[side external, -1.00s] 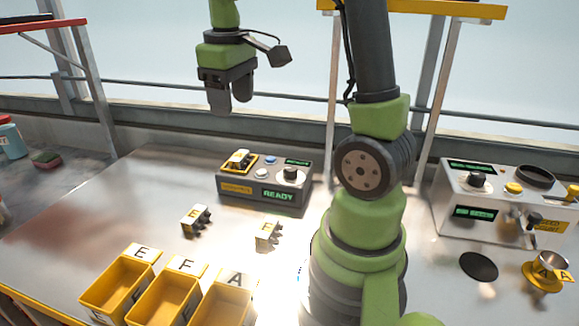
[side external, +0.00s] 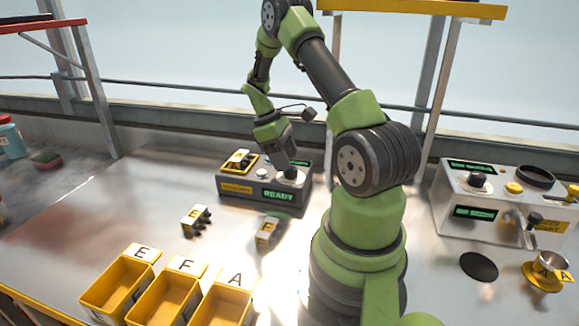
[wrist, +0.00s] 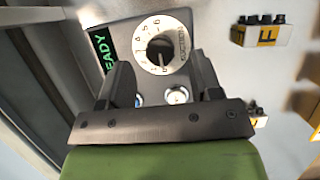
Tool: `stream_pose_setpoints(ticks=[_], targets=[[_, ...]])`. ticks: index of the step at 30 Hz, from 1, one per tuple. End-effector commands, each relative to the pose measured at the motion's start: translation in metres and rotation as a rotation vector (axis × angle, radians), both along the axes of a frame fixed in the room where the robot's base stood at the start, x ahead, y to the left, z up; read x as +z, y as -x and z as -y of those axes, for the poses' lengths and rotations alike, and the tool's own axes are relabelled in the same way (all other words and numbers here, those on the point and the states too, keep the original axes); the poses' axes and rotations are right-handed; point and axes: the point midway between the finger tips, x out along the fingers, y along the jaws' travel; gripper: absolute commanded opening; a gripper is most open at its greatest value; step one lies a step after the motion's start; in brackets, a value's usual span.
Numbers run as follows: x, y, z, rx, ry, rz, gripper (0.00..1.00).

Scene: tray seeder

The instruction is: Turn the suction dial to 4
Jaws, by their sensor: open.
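The suction dial (wrist: 160,48) is a dark knob on a round white plate printed with numbers and "SUCTION". I cannot tell which number it points to. In the side view the dial (side external: 291,175) is at the right end of a grey control box (side external: 226,199), beside a green "READY" display (side external: 278,194). My gripper (side external: 287,166) is just above the dial, tilted over the box. In the wrist view my gripper (wrist: 163,75) has its two fingers apart with nothing between them. The dial shows beyond the fingertips; contact is not visible.
Two round buttons sit beside the dial, and a yellow-framed part (side external: 240,160) rests on the box's left. Two small seeder heads (side external: 195,220) (side external: 267,233) lie in front. Yellow bins (side external: 120,283) line the near edge. A white machine (side external: 455,200) stands right.

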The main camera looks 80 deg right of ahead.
Motion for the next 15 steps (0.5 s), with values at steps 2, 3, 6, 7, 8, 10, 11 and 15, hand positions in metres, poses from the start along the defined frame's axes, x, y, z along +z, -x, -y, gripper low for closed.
stream_pose_setpoints(ticks=[2,3,6,7,8,10,11,15], targets=[[-0.012,0.005,-0.001,-0.002,-0.004,-0.003,0.59],[-0.017,0.007,0.0,0.0,-0.003,-0.002,0.59],[-0.025,0.01,0.0,-0.002,-0.001,0.0,0.59],[-0.026,0.011,0.0,-0.001,-0.002,0.0,0.59],[-0.027,0.011,0.0,0.0,-0.001,0.001,0.59],[-0.029,0.012,0.0,0.0,0.0,0.002,0.59],[-0.029,0.012,0.0,0.0,0.0,0.002,0.59],[-0.029,0.012,0.0,0.0,0.0,0.002,0.59]])
